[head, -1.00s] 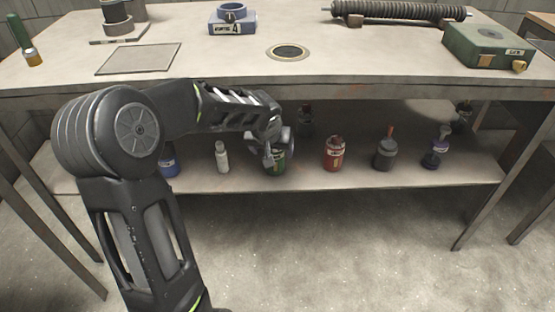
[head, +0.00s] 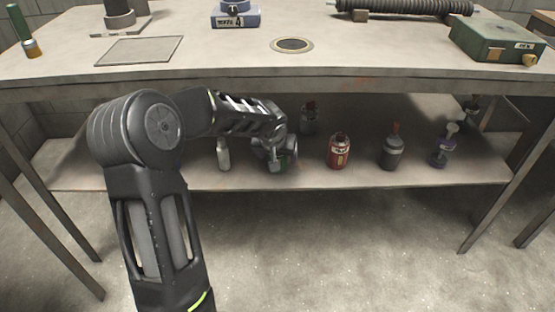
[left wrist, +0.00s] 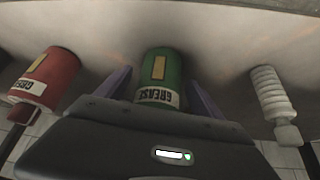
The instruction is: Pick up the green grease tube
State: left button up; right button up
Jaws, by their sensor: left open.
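The green grease tube (left wrist: 161,72), with a white GREASE label and a yellow patch, stands on the lower shelf. In the left wrist view it lies between the two purple fingers of my left gripper (left wrist: 160,92), which are open on either side of it. I cannot tell whether they touch it. In the head view my left gripper (head: 275,152) covers most of the tube, and only a bit of green (head: 283,168) shows below it. My right gripper is not in view.
A dark grey can (head: 392,150) and a purple-grey bottle (head: 445,147) stand further right. The tabletop (head: 230,62) overhangs the shelf.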

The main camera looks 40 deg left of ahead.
pick_arm(q)
jog(key=shift+f, duration=0.1)
dwell(0.6)
jog(key=shift+w, duration=0.1)
jog(key=c, duration=1.6)
jog(key=shift+r+p, duration=0.45)
jog(key=shift+r, duration=0.15)
jog(key=s+d, duration=0.2)
jog(key=s, duration=0.3)
jog(key=s+d, duration=0.3)
jog(key=s, duration=0.3)
jog(key=s+d, duration=0.3)
jog(key=s, duration=0.2)
jog(key=shift+s+r, duration=0.15)
jog(key=shift+a, duration=0.1)
